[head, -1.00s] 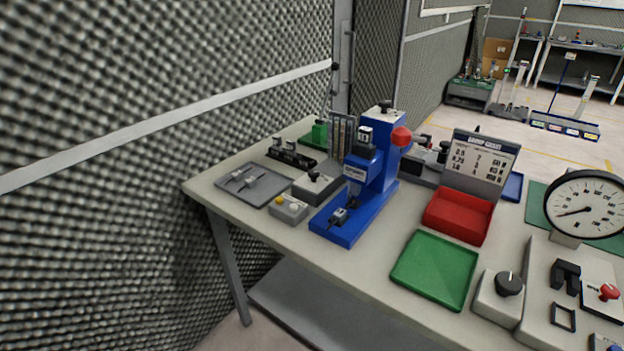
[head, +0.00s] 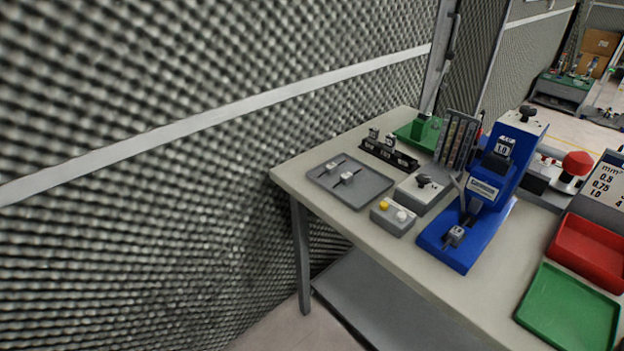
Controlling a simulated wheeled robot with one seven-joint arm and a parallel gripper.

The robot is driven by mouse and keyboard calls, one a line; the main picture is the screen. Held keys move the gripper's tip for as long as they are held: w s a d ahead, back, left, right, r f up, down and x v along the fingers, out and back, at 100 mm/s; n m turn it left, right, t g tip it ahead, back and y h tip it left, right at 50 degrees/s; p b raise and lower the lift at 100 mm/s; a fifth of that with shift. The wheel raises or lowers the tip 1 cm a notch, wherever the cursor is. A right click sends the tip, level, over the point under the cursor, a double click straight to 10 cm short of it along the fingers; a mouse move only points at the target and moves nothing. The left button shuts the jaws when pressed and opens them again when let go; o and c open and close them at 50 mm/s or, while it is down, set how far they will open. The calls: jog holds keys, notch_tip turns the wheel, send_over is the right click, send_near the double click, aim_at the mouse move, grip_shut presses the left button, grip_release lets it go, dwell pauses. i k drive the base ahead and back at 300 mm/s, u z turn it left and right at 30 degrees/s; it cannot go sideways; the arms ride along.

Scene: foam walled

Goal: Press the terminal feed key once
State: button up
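A small grey box (head: 393,216) with a yellow button and a white button stands near the front edge of the table. I cannot read a label on it, so I cannot tell which of its buttons is the terminal feed key. A blue bench press (head: 483,195) stands just right of the box, with a small metal block on its base. A grey block with a black knob (head: 424,189) sits behind the box. My gripper is not in view.
A grey tray with sliders (head: 350,182), a black rack (head: 389,154) and a green fixture (head: 421,130) are at the table's left and back. A red bin (head: 588,252) and green tray (head: 570,308) lie right. A foam wall (head: 150,160) fills the left.

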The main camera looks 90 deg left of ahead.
aim_at(384, 205)
jog(key=u, duration=2.55)
jog(key=i, duration=0.35)
jog(key=z, duration=0.05)
